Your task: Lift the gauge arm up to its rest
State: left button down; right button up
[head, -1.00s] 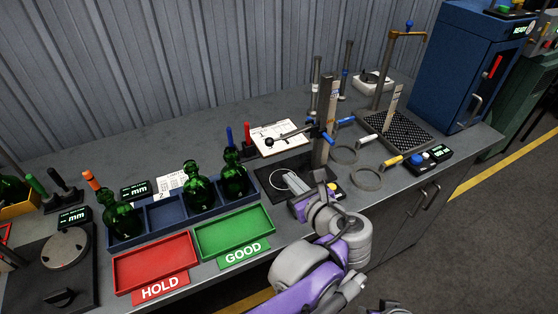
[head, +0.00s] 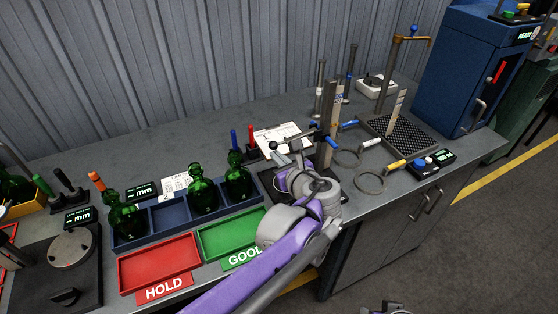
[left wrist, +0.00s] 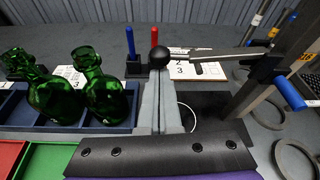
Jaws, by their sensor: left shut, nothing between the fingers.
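The gauge arm (left wrist: 205,54) is a thin metal rod with a black ball knob (left wrist: 158,57) at its left end. It runs nearly level from the knob to a clamp with a blue handle (left wrist: 289,94) on the upright gauge post (head: 328,115). My left gripper (left wrist: 160,72) is shut and empty. Its fingertips are right at the underside of the knob in the left wrist view; I cannot tell whether they touch. In the head view my left gripper (head: 281,160) partly hides the gauge base and the arm. No separate rest for the arm can be made out.
Green bottles (head: 203,196) stand in a blue divided rack (head: 168,211) to the left. A red tray (head: 158,262) and a green tray (head: 232,232) lie in front. Ring gauges (head: 370,180) lie right of the post. A paper sheet (head: 283,137) lies behind.

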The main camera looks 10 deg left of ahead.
aim_at(328, 92)
pick_arm(q)
jog(key=shift+r, duration=0.15)
jog(key=shift+r+m, duration=0.25)
jog(key=shift+m, duration=0.05)
pick_arm(e)
jog(key=shift+r, duration=0.2)
pick_arm(q)
jog(key=shift+s+r, duration=0.1)
jog(key=shift+r, duration=0.1)
pick_arm(e)
jog(key=shift+r, duration=0.1)
pick_arm(q)
jog(key=shift+a+r+m+g+y+p, duration=0.1)
jog(key=shift+r+m+g+y+p, duration=0.25)
jog(key=shift+r+m+p, duration=0.5)
jog(key=shift+w+d+r+m+g+y+p, duration=0.15)
jog(key=shift+w+d+r+m+y+p, duration=0.35)
jog(key=shift+w+d+r+m+p, duration=1)
jog(key=shift+w+d+r+m+g+y+p, duration=0.15)
jog(key=shift+w+d+r+m+y, duration=0.4)
jog(key=shift+d+r, duration=1.75)
jog(key=shift+w+d+r+m+g+y+p, duration=0.15)
jog(key=shift+w+d+r+m+y+p, duration=0.45)
jog(key=shift+w+d+r, duration=1.35)
jog(key=shift+s+a+r, duration=0.45)
pick_arm(e)
jog(key=w+d+r, duration=0.1)
jog(key=w+r, duration=0.2)
jog(key=r, duration=0.4)
jog(key=shift+r, duration=0.25)
